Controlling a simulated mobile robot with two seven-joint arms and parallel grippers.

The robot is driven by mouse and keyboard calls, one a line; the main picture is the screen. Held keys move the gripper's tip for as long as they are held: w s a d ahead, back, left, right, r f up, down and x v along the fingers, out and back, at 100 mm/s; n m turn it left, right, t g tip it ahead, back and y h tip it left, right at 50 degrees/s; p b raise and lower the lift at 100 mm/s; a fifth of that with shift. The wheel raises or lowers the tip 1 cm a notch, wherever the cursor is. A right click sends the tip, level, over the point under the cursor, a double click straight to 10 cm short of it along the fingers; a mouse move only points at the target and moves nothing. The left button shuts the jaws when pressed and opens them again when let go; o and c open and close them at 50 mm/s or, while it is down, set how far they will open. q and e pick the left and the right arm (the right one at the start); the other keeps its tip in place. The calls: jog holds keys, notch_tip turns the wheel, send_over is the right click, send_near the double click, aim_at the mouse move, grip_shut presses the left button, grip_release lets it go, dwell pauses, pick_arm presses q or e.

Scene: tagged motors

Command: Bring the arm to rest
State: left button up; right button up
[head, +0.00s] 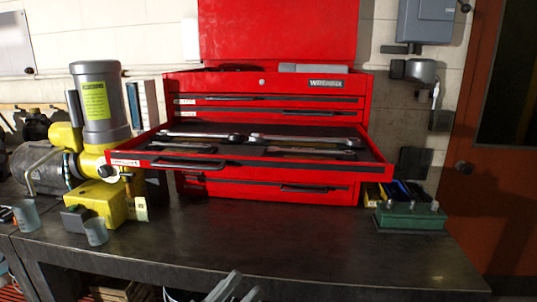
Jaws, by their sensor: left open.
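My left gripper (245,281) shows at the bottom edge of the head view, in front of the workbench's front edge. Only the tips of its two grey fingers show; they are apart with nothing between them. The rest of that arm is out of the frame. My right gripper is not in view. A grey motor (103,115) with a yellow label stands upright on a yellow base on the left of the bench. A pale tag (141,209) hangs at the right of the yellow base.
A red tool chest (262,185) stands at the back of the workbench (300,240), one drawer (245,160) pulled out with several wrenches in it. Two small cups stand at the left. A green block (409,218) with metal pieces sits at the right. The front middle of the bench is clear.

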pick_arm(q)
jog(key=s+a+f+n+g+y, duration=0.1)
jog(key=s+a+f+n+y, duration=0.2)
jog(key=a+f+y, duration=0.35)
jog(key=s+a+f+n+y, duration=0.3)
jog(key=f+y, duration=0.1)
jog(key=f, duration=0.6)
jog(key=s+a+f+g+y, duration=0.2)
jog(key=s+a+f+g, duration=0.3)
jog(key=s+f, duration=0.5)
jog(key=shift+s+a+f, duration=0.35)
jog(key=shift+s+a, duration=0.05)
jog(key=shift+s, duration=0.15)
jog(key=shift+y, duration=0.25)
